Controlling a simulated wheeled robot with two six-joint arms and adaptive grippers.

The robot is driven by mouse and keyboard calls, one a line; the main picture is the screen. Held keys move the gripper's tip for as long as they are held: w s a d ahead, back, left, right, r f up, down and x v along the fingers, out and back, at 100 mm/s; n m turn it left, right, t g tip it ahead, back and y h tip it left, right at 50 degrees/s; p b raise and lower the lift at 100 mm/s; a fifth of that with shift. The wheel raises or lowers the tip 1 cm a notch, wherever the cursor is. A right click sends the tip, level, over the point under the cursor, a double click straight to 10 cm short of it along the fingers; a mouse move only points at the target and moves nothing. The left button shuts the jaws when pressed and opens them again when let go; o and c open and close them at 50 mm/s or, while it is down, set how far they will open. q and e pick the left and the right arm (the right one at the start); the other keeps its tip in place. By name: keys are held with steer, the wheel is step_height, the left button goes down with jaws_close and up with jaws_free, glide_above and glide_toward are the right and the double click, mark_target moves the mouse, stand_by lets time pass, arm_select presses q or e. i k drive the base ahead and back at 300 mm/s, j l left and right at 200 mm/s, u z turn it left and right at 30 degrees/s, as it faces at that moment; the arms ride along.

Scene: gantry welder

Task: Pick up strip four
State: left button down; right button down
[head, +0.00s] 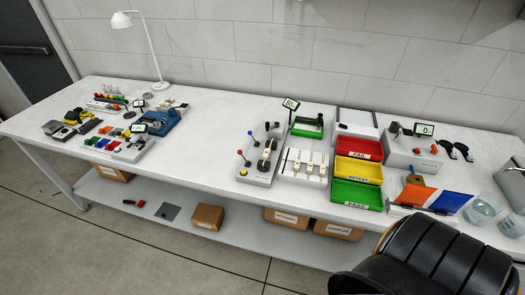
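A pale rack (304,181) stands near the middle of the table. It holds several small, light-coloured upright pieces that look like strips. They are too small for me to read any numbers, so I cannot tell which is strip four. Just left of the rack is a grey device (257,178) with dark metal parts and levers with red and blue knobs. It may be the welder. Neither of my grippers is in view.
Right of the rack are stacked red (359,149), yellow (358,171) and green (356,194) bins. A black chair (430,262) stands at the front right. A white lamp (150,50) stands at the back left. The tabletop (212,135) left of the grey device is clear.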

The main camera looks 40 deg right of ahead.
mark_target(267, 153)
steer(key=i+j+z, duration=0.15)
steer(key=z, duration=0.85)
steer(key=i+j+z, duration=0.15)
steer(key=j+z, duration=0.15)
steer(key=j, duration=0.3)
steer(key=i+j+z, duration=0.1)
steer(key=j+z, duration=0.15)
steer(key=j, duration=0.3)
steer(key=j+z, duration=0.3)
steer(key=j, duration=0.35)
steer(key=i, duration=0.05)
